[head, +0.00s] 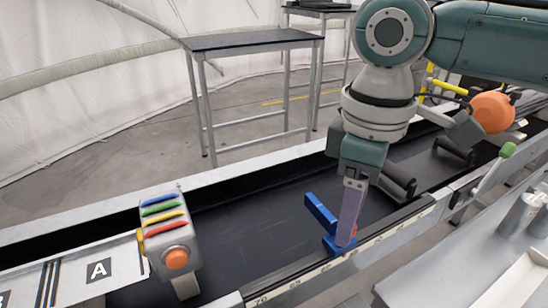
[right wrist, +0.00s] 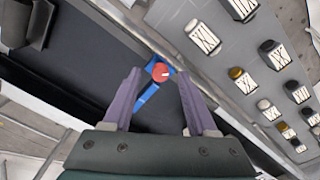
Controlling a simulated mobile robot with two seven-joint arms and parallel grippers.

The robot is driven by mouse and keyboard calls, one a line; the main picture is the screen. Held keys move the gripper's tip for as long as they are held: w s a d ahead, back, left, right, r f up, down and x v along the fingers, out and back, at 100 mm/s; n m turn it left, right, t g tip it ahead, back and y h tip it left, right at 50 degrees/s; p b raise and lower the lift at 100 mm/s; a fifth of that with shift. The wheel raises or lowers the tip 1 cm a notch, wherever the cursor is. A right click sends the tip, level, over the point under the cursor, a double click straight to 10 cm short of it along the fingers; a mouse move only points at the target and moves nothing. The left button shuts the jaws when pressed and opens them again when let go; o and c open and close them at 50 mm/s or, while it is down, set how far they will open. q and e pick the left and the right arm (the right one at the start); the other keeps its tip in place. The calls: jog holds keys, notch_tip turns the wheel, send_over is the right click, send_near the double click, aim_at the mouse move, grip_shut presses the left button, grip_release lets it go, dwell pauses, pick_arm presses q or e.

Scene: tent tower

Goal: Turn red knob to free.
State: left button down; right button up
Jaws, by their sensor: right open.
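The red knob (right wrist: 160,72) is a small round cap on a blue bracket (right wrist: 148,95) in the right wrist view. In the head view the blue bracket (head: 320,212) sits on the scaled rail, its blue arm reaching over the black belt; only a sliver of red shows behind my fingers. My right gripper (head: 346,238) points down at the bracket, fingers open. In the right wrist view its fingers (right wrist: 158,78) stand apart with the knob between and slightly ahead of them, and they look clear of it. I cannot tell the exact height gap. My left gripper is not in view.
The black conveyor belt (head: 245,212) runs under the bracket. A grey box with coloured strips and an orange button (head: 177,258) stands at the left. A panel with several labelled knobs (right wrist: 235,60) lies right of the rail in the right wrist view. A table (head: 250,39) stands behind.

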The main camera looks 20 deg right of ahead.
jog(key=shift+f, duration=0.4)
grip_shut()
dwell(0.4)
